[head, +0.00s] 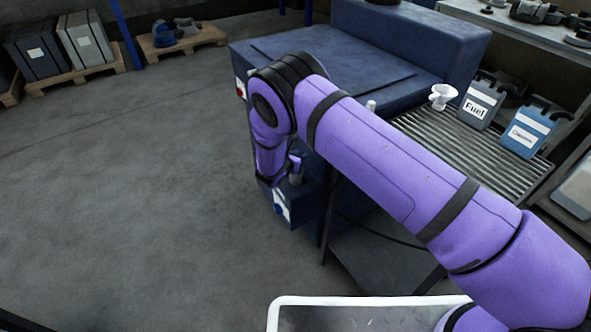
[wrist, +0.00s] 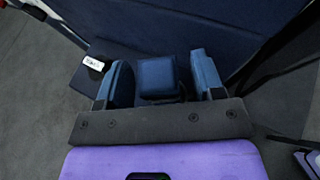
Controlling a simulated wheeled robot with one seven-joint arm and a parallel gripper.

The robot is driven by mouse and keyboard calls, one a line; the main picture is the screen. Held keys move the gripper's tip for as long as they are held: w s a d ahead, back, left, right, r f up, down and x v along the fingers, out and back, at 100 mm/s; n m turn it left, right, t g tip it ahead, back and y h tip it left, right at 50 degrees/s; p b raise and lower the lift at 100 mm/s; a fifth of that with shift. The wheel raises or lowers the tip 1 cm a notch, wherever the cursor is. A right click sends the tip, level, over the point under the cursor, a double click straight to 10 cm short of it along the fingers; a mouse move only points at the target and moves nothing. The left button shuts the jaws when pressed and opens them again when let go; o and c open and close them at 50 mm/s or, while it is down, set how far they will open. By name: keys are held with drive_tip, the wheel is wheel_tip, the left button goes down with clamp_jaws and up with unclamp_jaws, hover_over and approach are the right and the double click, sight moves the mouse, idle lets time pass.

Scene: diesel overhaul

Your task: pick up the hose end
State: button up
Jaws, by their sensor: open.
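My gripper (wrist: 161,64) is open in the wrist view, one dark blue finger on each side. A square dark blue block (wrist: 157,76) shows between the fingers, with gaps on both sides. A small black curved part shows at its lower right edge. I cannot tell whether this block is the hose end or part of the machine; no hose end can be clearly made out. In the head view my purple arm reaches down at the near side of the blue machine (head: 300,45), and its gripper cannot be clearly made out there.
A small labelled box (head: 284,210) is on the machine's side, close to my arm's end. A slatted shelf (head: 440,150) at right holds a fuel can (head: 478,108), another blue can (head: 526,135) and a white funnel (head: 440,96).

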clamp_jaws()
wheel_tip(320, 180, up, 18)
drive_tip(key=shift+f, duration=0.25)
idle(1.5)
